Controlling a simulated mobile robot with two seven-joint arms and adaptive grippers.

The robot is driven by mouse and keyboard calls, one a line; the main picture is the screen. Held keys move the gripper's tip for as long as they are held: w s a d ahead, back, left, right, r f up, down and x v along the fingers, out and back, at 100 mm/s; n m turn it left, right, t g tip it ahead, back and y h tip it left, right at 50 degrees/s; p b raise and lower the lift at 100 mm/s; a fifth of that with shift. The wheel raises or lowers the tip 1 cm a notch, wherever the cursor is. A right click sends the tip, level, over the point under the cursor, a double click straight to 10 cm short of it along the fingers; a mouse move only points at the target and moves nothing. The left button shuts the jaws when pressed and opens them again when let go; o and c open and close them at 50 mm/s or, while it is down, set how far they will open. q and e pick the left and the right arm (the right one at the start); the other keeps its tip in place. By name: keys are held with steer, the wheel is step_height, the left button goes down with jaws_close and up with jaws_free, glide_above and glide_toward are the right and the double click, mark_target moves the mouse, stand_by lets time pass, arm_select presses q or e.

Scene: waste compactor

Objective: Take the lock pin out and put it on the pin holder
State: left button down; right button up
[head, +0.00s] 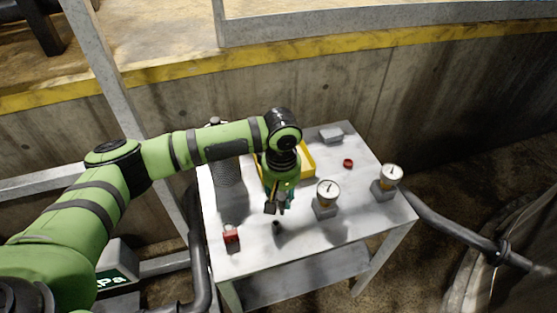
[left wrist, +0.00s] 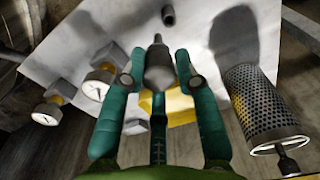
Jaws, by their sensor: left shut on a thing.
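The lock pin (left wrist: 158,68), a dark grey piece with a thick body and a narrow tip, is between the fingers of my left gripper (left wrist: 158,75). The gripper is shut on it. In the head view my left gripper (head: 276,208) hangs over the middle of the grey table, and the pin is hard to make out there. A small dark upright cylinder (head: 277,228) stands on the table just in front of the gripper. It also shows beyond the pin tip in the left wrist view (left wrist: 168,15). I cannot tell whether it is the pin holder. My right gripper is not in view.
On the table (head: 325,252) stand a perforated metal cylinder (head: 228,172), a yellow tray (head: 308,159), two gauges (head: 328,191) (head: 391,173), a red block (head: 231,234), a red knob (head: 348,163) and a grey box (head: 331,135). The table's front right is clear.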

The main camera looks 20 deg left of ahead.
arm_select(q)
steer(key=shift+w+a+r+n, duration=0.15)
steer(key=shift+a+r+n, duration=0.25)
steer(key=shift+a+r, duration=0.45)
steer(key=shift+f, duration=2.8)
steer(key=shift+p, duration=0.3)
steer(key=shift+p, duration=0.4)
